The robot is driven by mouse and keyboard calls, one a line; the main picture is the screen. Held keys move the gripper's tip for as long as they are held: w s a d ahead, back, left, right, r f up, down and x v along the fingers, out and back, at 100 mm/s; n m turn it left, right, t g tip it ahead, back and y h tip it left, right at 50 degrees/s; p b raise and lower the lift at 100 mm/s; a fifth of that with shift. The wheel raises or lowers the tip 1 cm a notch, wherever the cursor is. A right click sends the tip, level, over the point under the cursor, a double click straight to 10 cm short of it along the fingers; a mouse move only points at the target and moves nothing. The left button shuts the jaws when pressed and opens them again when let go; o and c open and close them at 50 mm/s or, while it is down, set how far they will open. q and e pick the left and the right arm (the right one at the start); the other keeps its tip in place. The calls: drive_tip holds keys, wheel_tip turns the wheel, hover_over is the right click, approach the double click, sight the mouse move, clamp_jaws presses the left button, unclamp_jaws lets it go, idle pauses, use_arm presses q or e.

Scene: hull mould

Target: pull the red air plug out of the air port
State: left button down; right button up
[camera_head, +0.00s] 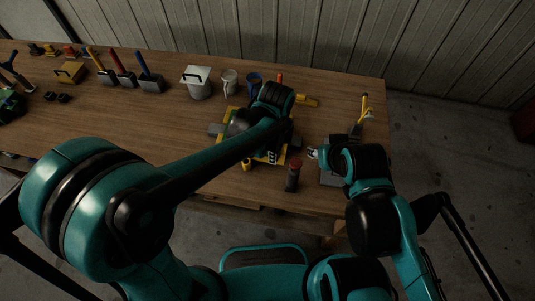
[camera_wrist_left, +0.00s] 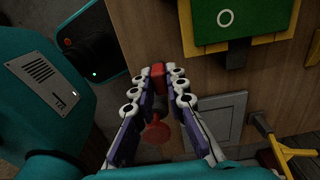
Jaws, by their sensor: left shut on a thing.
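My left gripper (camera_wrist_left: 158,78) is shut on a red piece, which I take to be the red air plug (camera_wrist_left: 158,72), between its fingertips in the left wrist view. A round red disc (camera_wrist_left: 155,132) shows nearer the camera between the fingers; I cannot tell whether it belongs to the plug. In the head view my left arm crosses the yellow-framed mould and hides much of it. Part of the mould, with a green panel (camera_wrist_left: 232,18), shows in the left wrist view. The air port cannot be made out. My right gripper (camera_head: 313,153) is small, right of the mould.
A dark cylinder with a red top (camera_head: 292,178) stands near the table's front edge. A grey plate (camera_wrist_left: 222,112) and a yellow-handled tool (camera_head: 362,108) are at the right. Bare wood lies left of the mould.

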use_arm(q)
drive_tip(key=shift+s+d+r, duration=0.2)
drive_tip(key=shift+d+r, duration=0.15)
drive_tip(key=shift+d, duration=0.05)
drive_tip(key=shift+d+r+p, duration=0.15)
drive_tip(key=shift+r+p, duration=0.05)
drive_tip(key=shift+p, duration=0.1)
drive_tip(key=shift+r+p, duration=1)
drive_tip(key=shift+r, duration=0.35)
drive_tip(key=shift+f, duration=0.15)
